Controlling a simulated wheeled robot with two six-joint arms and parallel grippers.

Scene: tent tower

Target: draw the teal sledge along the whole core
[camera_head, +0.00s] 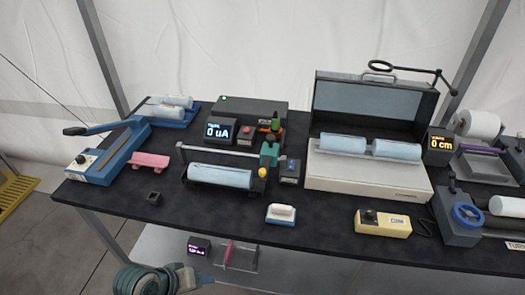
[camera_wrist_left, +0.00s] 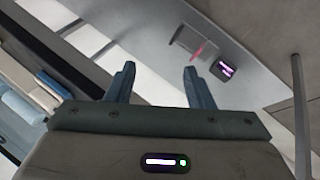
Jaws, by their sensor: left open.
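The teal sledge (camera_head: 269,155) sits on a rail at the right end of a dark cradle, near the middle of the table. The pale blue core (camera_head: 220,177) lies lengthwise in that cradle, in front of the rail. My left gripper (camera_head: 190,280) is low at the bottom of the head view, in front of the table and below its top, well apart from the sledge. In the left wrist view its two fingers (camera_wrist_left: 159,80) are spread with nothing between them. My right gripper is not in view.
A display reading 0 uA (camera_head: 219,131) stands behind the rail. A large open case (camera_head: 367,175) holds more cores. The lower shelf (camera_head: 300,270) carries a small display (camera_head: 199,247).

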